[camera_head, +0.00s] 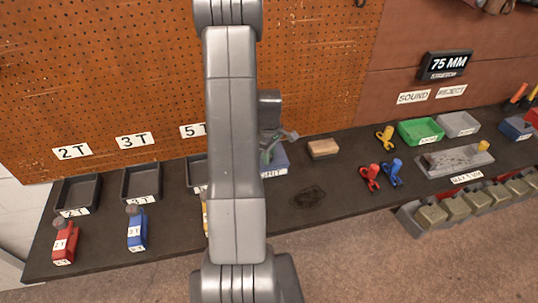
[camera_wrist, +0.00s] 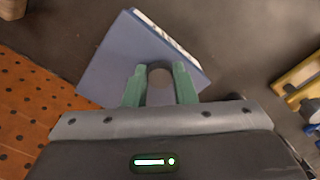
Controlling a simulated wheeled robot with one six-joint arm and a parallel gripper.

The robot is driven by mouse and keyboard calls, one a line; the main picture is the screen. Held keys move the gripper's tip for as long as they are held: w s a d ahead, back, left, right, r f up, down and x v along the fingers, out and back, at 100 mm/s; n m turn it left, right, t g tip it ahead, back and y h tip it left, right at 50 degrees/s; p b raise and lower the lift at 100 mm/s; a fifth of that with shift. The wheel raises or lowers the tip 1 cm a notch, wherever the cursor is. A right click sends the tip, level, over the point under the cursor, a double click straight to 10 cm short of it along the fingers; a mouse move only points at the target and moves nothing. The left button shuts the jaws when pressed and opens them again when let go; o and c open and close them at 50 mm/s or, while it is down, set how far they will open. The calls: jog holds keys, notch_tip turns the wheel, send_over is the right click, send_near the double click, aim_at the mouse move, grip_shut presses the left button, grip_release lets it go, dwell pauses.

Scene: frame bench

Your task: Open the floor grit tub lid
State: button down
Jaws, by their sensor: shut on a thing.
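The grit tub (camera_head: 281,160) is a blue box on the dark bench, with a white label ending in "RIT" on its front. My arm hides its left part in the head view. In the wrist view, its blue square top (camera_wrist: 115,58) lies below my gripper (camera_wrist: 158,68). The label shows along one edge. I cannot tell whether the lid is seated on the tub or raised.
A wooden block (camera_head: 323,148) lies right of the tub. Black trays (camera_head: 141,182) stand at the left. A pegboard (camera_head: 110,70) rises behind.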

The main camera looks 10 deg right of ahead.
jog(key=shift+w+r, duration=0.5)
jog(key=shift+r, duration=0.3)
jog(key=w+r, duration=0.1)
jog(key=r, duration=0.1)
jog(key=w+r, duration=0.2)
jog(key=shift+w+a+r, duration=0.1)
jog(key=shift+a+r, duration=0.05)
jog(key=w, duration=0.2)
jog(key=w+r, duration=0.1)
jog(key=shift+w+a, duration=0.35)
jog(key=shift+a, duration=0.05)
jog(key=c, duration=1.5)
grip_release()
jog(key=shift+d+f, duration=0.2)
jog(key=shift+d, duration=0.65)
jog(key=shift+c, duration=0.2)
jog(key=o, duration=0.4)
jog(key=shift+r, duration=0.1)
jog(key=shift+c, duration=0.2)
jog(key=shift+s+a, duration=0.1)
jog(key=shift+a, duration=0.2)
jog(key=shift+s, duration=0.1)
